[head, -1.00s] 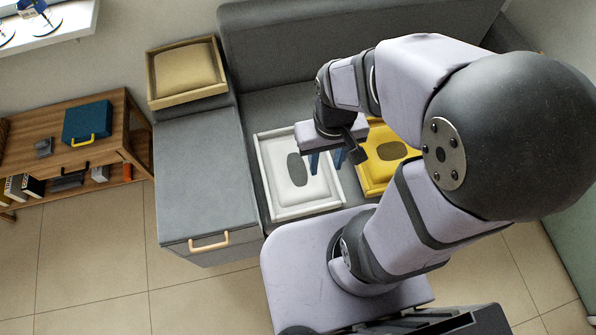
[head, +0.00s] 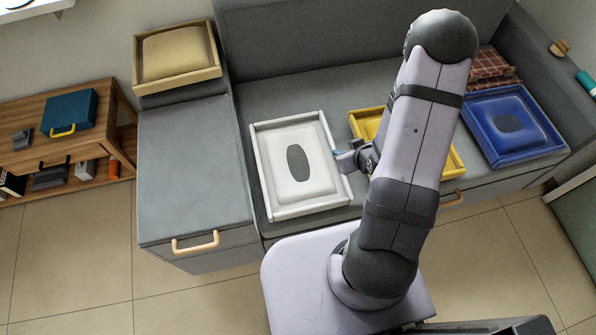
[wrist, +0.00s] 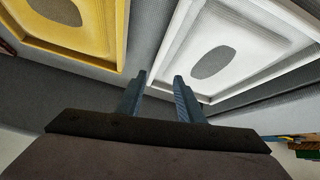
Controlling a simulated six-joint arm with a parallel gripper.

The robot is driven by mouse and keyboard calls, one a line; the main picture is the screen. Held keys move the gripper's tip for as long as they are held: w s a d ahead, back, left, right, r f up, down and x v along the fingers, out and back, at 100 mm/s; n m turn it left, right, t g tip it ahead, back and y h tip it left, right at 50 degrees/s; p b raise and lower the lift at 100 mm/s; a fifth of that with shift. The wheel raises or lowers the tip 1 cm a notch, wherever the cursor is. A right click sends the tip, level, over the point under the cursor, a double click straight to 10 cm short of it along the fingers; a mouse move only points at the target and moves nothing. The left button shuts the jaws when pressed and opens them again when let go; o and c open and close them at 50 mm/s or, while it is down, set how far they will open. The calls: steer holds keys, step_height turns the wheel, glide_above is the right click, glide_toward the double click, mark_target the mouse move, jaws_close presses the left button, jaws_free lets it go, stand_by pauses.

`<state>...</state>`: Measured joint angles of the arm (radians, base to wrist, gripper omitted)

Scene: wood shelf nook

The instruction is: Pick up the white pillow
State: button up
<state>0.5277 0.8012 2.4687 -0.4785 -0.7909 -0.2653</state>
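The white pillow (head: 298,163) with a dark grey oval lies in a white tray (head: 266,187) on the grey sofa, left of my arm in the head view. It also shows in the wrist view (wrist: 242,35), at the upper right. My gripper (head: 338,154) is at the right edge of the white tray in the head view, small and partly hidden by my arm. In the wrist view its two blue fingers (wrist: 160,82) are spread apart with nothing between them.
A yellow tray (head: 448,172) is partly behind my arm. A blue pillow (head: 513,124) in a blue tray sits farther right. A beige pillow (head: 174,55) in a wooden tray is at the upper left. A wooden shelf (head: 107,133) stands at the left.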

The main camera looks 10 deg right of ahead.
steer(key=f+t+b, duration=0.1)
steer(key=f, duration=0.1)
steer(key=f+t+b, duration=0.1)
steer(key=f+b, duration=0.1)
steer(key=f, duration=0.1)
steer(key=f+m+t+b, duration=0.1)
steer(key=f, duration=0.1)
steer(key=shift+s+f, duration=0.25)
steer(key=shift+s, duration=0.15)
steer(key=shift+s+f+m+t+b, duration=0.3)
steer(key=shift+f+t+b, duration=0.1)
steer(key=shift+t+b, duration=0.5)
steer(key=shift+s+m+t, duration=0.2)
steer(key=shift+m+t, duration=0.1)
steer(key=shift+t, duration=0.2)
steer(key=shift+r, duration=0.1)
steer(key=shift+b+x, duration=1.35)
steer(key=shift+x, duration=2.35)
steer(key=shift+r, duration=0.2)
jaws_close()
